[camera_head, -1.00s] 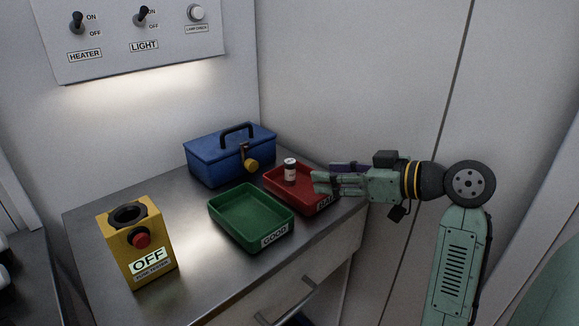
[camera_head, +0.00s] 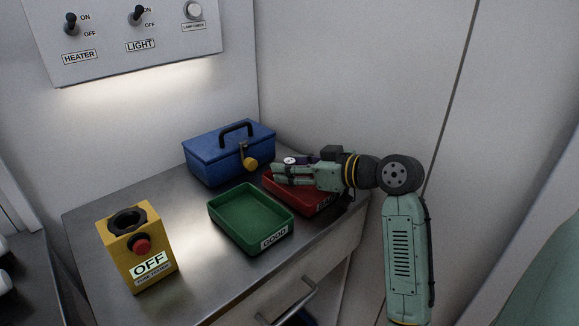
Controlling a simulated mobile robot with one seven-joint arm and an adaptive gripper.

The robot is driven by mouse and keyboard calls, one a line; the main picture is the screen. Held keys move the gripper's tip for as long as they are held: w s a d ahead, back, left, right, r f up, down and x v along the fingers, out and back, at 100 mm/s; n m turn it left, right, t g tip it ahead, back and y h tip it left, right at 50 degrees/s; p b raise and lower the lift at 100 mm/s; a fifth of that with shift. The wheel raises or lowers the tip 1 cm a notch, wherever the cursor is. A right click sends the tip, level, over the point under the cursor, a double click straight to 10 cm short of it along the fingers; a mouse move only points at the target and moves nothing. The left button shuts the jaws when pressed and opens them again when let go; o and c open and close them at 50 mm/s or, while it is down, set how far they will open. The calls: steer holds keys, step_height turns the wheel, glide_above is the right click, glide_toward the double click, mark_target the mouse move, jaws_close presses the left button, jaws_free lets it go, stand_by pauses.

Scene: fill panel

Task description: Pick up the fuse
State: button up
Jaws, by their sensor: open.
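The fuse (camera_head: 290,160) is a small white cylinder at the red tray (camera_head: 316,211) on the right of the counter. Only its top shows; my gripper hides the rest. My gripper (camera_head: 276,173) is over the red tray, its fingers pointing left, open and level with the fuse. The fuse seems to be at or between the fingers, but I cannot tell whether they touch it. The tray's label is partly covered by my gripper and arm.
A green tray (camera_head: 225,225) labelled GOOD is empty at the middle of the counter. A blue toolbox (camera_head: 213,160) stands behind it. A yellow fuse tester (camera_head: 139,247) reading OFF stands at the front left. A switch panel (camera_head: 105,57) is on the back wall.

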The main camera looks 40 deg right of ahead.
steer(key=shift+w+f, duration=0.2)
steer(key=shift+w, duration=0.2)
jaws_close()
stand_by(0.4)
